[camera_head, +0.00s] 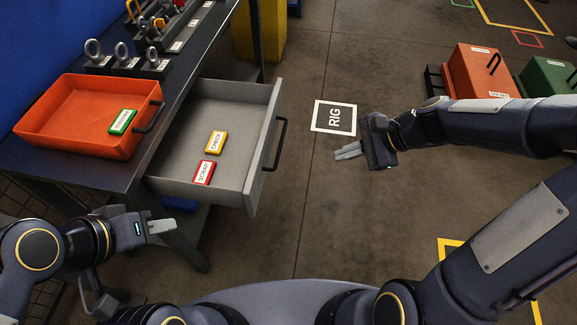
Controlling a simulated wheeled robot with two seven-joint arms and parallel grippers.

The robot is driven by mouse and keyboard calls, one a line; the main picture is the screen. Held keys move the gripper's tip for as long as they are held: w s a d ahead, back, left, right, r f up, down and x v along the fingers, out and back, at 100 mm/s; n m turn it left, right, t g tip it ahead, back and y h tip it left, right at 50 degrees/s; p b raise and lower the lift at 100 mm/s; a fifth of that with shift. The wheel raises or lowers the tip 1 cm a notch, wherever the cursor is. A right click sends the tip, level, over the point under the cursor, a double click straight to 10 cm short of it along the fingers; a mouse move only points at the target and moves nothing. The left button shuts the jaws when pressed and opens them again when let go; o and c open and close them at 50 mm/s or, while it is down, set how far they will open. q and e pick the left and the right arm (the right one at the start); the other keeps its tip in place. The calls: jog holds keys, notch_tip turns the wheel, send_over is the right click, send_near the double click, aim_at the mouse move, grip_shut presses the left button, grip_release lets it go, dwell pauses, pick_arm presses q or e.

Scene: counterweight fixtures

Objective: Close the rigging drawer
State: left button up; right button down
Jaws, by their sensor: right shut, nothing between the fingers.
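The grey rigging drawer (268,98) is pulled out from under the dark workbench (140,177). Its dark bar handle (281,143) is on the front panel, facing right. A yellow tag (216,142) and a red tag (204,172) lie inside it. My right gripper (337,153) is to the right of the handle, apart from it, with fingers together and pointing left. My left gripper (172,227) is at the lower left, below the drawer's near side and apart from it. The state of its fingers is hard to make out.
An orange tray (60,135) with a green tag (122,122) sits on the bench. Shackles and eye bolts stand on dark racks (150,50) behind it. A floor marker reading RIG (334,117) lies beyond the handle. Red (480,75) and green boxes (548,78) stand at the right.

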jog(key=w+f+m, duration=0.5)
jog(key=f+m, duration=0.1)
jog(key=f, duration=0.3)
jog(key=w+a+f, duration=0.1)
jog(key=a+f, duration=0.2)
jog(key=a, duration=0.3)
jog(key=w+a+f+y, duration=0.1)
jog(key=w+a+f, duration=0.1)
jog(key=a, duration=0.4)
jog(key=shift+w+f, duration=0.15)
jog(key=shift+f, duration=0.4)
jog(key=shift+a, duration=0.2)
